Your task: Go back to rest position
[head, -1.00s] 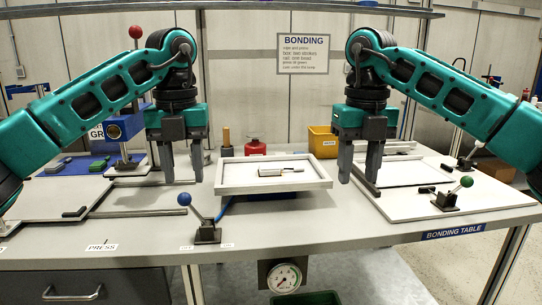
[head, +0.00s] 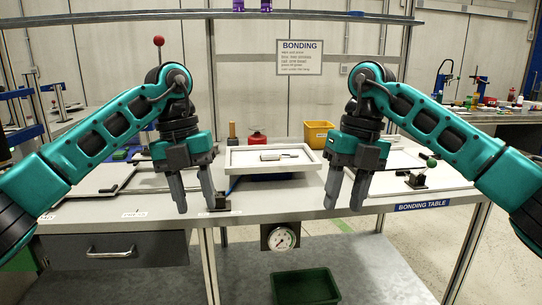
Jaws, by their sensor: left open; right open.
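My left gripper (head: 194,190) is open and empty in the head view, hanging over the front edge of the bonding table (head: 262,208), left of the white tray. My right gripper (head: 347,188) is open and empty, its fingers pointing down just right of the tray. The white tray (head: 237,160) stands on the table between the grippers, with a small metal part (head: 280,156) lying in it. Neither gripper appears to touch anything. The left fingers partly hide a small dark lever base behind them.
A gauge (head: 282,238) hangs below the front edge, above a green bin (head: 306,287) on the lower shelf. A shelf crosses above.

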